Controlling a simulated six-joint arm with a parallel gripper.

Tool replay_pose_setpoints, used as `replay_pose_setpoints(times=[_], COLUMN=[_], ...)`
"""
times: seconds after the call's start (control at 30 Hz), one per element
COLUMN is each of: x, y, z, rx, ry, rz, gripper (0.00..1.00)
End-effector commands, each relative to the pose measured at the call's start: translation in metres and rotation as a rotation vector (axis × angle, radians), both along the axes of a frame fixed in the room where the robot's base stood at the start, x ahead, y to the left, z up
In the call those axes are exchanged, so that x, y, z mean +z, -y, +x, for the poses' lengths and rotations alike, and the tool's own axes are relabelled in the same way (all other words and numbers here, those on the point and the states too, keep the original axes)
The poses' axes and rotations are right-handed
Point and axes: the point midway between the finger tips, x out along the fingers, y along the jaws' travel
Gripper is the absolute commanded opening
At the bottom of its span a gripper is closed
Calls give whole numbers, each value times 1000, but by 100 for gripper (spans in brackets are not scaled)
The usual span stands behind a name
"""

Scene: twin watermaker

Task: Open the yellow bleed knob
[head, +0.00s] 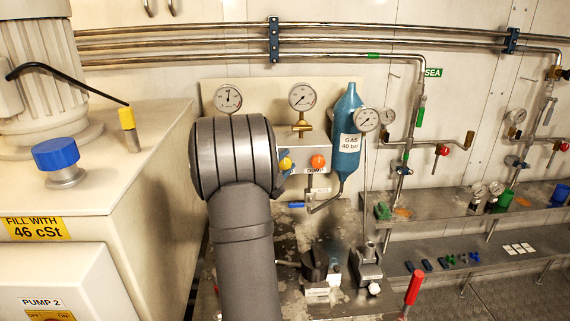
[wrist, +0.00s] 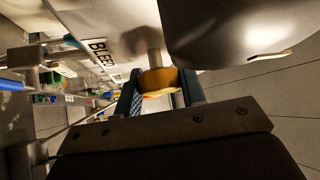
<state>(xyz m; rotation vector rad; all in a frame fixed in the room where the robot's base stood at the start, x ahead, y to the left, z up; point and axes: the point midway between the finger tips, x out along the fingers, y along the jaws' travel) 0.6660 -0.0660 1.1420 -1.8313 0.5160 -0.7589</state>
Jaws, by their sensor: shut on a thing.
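The yellow bleed knob (wrist: 158,79) sits on a short metal stem on the pale panel (wrist: 124,22), beside the printed word BLEED. My gripper (wrist: 157,93) is shut on the knob, with one dark blue finger on each side of it. In the head view the yellow knob (head: 286,163) shows just right of my large grey arm link. That link hides the left part of the panel and most of my gripper.
An orange knob (head: 318,162) marked DUMP sits just right of the yellow one. The blue gas bottle (head: 346,140) stands close to its right. Two gauges (head: 228,98) (head: 302,97) rise above the panel. A red-handled lever (head: 413,288) stands at the lower right.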

Motion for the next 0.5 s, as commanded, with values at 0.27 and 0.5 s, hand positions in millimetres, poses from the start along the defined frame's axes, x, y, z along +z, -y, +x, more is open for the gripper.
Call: replay_pose_setpoints(times=[0.27, 0.5], x=[-2, -2], y=[1, 1], z=[0, 0], rx=[-1, -1], ry=[-3, -4], rz=[-233, -462], gripper=[14, 14])
